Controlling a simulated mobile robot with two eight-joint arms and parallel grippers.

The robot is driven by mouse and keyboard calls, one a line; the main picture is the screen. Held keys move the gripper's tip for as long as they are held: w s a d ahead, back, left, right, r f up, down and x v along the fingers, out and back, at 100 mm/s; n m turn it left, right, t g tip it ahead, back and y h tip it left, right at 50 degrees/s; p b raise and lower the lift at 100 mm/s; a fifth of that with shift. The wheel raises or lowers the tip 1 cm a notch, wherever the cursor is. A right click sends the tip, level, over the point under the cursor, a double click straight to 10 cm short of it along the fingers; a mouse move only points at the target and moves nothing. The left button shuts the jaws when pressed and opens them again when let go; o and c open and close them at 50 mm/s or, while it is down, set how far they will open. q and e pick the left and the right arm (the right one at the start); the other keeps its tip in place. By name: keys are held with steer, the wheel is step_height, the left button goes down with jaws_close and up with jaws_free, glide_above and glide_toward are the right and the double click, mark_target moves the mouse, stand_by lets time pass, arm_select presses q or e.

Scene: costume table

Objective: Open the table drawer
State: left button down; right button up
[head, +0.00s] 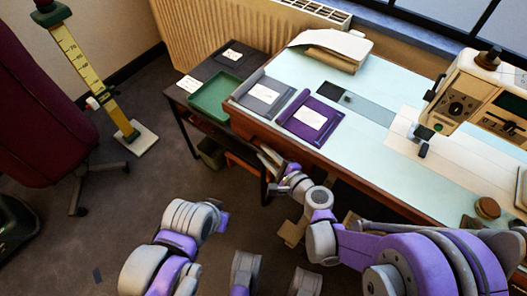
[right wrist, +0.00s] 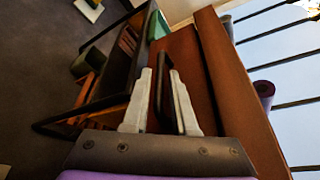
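The table (head: 385,165) has a brown wooden front. The drawer front (right wrist: 185,60) is a reddish-brown panel in the right wrist view; its left part shows in the head view (head: 262,128). A dark bar handle (right wrist: 163,85) stands out from it. My right gripper (right wrist: 162,85) is at the drawer, with its two pale fingers apart and the handle between them; a gap shows beside the handle. In the head view the right gripper (head: 284,178) is small, below the table's front edge. My left gripper (head: 222,220) is low over the floor, its fingers not clear.
A low dark side table with a green tray (head: 214,98) adjoins the table's left end. A purple folder (head: 310,118), a grey folder (head: 264,95) and a sewing machine (head: 480,95) are on top. A chair (head: 40,110) stands left; floor between is mostly clear.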

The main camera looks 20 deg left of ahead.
steer(key=shift+w+a+f, duration=0.15)
steer(key=shift+w+a, duration=0.25)
steer(key=shift+a, duration=0.1)
jaws_close()
stand_by(1.2)
